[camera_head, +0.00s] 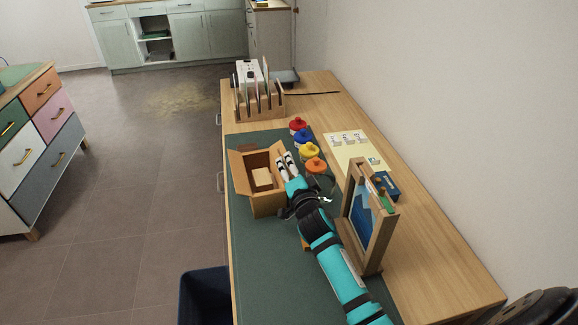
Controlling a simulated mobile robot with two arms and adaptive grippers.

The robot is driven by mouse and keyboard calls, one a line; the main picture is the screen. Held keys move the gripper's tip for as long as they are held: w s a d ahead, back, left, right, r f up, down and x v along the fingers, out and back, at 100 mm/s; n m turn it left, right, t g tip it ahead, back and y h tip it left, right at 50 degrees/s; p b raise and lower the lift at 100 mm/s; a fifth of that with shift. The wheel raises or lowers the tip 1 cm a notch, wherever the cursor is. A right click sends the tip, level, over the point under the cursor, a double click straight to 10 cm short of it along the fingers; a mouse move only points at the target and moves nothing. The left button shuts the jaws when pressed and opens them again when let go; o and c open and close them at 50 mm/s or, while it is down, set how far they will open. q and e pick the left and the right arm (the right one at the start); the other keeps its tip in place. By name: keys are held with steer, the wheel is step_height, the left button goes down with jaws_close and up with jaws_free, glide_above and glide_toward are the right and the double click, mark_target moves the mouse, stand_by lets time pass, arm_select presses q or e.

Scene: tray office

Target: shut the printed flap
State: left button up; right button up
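An open cardboard box (268,205) stands on the green desk mat (270,270), with a light tan block (262,178) inside. Its left flap (237,170) stands up and leans outward. A darker brown piece (247,147) shows at its far side. I cannot make out print on any flap. My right gripper (285,163) is over the box's right side, its white and black fingers pointing away and close together. It hides part of that side, and I cannot tell whether it touches a flap or holds anything. My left gripper is not in view.
Jars with red, blue, yellow and orange lids (312,165) stand right of the box. A wooden picture frame (382,235) stands right of my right arm. A wooden rack (260,108) is at the back. A dark bin (205,295) sits beside the desk.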

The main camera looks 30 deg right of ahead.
jaws_close()
steer(key=shift+r+n, duration=0.1)
steer(key=shift+n, duration=0.2)
steer(key=shift+a+r+n+p, duration=0.15)
steer(key=shift+n+p, duration=0.15)
steer(key=shift+n, duration=0.3)
steer(key=shift+a+r+n+p, duration=0.15)
steer(key=shift+n+p, duration=0.15)
steer(key=shift+n, duration=0.3)
steer(key=shift+w+a+r+n+p, duration=0.1)
steer(key=shift+n+p, duration=0.05)
steer(key=shift+n, duration=0.5)
steer(key=shift+s+a+r+n+p, duration=0.1)
steer(key=shift+a+n+p, duration=0.1)
steer(key=shift+n, duration=0.4)
steer(key=shift+w+a+r+n+p, duration=0.1)
steer(key=shift+n+p, duration=0.05)
steer(key=shift+n, duration=0.5)
